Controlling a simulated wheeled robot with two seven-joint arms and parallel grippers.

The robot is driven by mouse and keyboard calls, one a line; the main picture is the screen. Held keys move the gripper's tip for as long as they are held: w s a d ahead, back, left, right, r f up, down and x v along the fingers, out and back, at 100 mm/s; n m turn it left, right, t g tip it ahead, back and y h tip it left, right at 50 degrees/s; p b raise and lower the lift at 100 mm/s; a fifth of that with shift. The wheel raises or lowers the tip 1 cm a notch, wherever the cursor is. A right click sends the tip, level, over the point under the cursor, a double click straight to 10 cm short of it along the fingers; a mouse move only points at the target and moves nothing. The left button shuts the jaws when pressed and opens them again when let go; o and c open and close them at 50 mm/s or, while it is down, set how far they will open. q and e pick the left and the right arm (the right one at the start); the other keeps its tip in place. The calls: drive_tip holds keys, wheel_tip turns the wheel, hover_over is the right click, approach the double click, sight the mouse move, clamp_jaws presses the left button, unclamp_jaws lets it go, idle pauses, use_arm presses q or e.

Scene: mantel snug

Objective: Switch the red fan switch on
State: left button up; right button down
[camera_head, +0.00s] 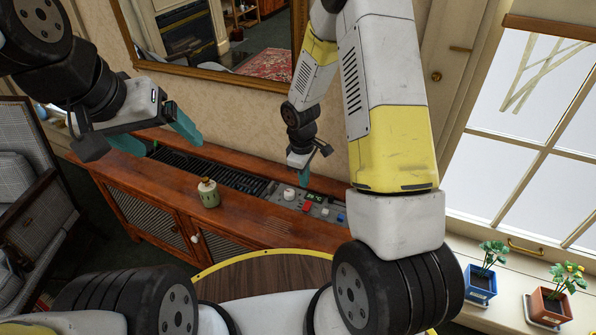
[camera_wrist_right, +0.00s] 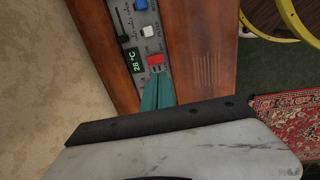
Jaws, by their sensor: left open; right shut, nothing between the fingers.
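The red fan switch (camera_head: 307,207) sits on the grey control panel (camera_head: 298,206) set in the wooden cabinet's top. It also shows in the right wrist view (camera_wrist_right: 156,60), beside the lit temperature display (camera_wrist_right: 135,60). My right gripper (camera_head: 304,183) is shut and empty over the panel. In the right wrist view its teal fingertips (camera_wrist_right: 158,80) are right by the red switch's near edge; I cannot tell whether they touch it. The switch's tilt is too small to read. My left gripper (camera_head: 158,134) is open and empty above the cabinet's left end.
The panel also holds a white knob (camera_head: 289,194), a white switch (camera_wrist_right: 148,31) and a blue switch (camera_wrist_right: 140,4). A green jar (camera_head: 208,194) stands on the cabinet top left of the panel. Potted plants (camera_head: 481,281) stand on the sill at right.

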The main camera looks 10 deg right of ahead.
sight(308, 203)
drive_tip(key=shift+s+r, duration=0.15)
drive_tip(key=shift+r, duration=0.75)
drive_tip(key=shift+w+d+r, duration=0.15)
drive_tip(key=shift+w+d, duration=0.25)
drive_tip(key=shift+w, duration=0.3)
drive_tip(key=f, duration=0.4)
drive_tip(key=w+f, duration=0.1)
drive_tip(key=f, duration=0.4)
drive_tip(key=d+f, duration=0.1)
drive_tip(key=f, duration=0.3)
drive_tip(key=shift+w+d+f, duration=0.1)
drive_tip(key=shift+w+f, duration=0.3)
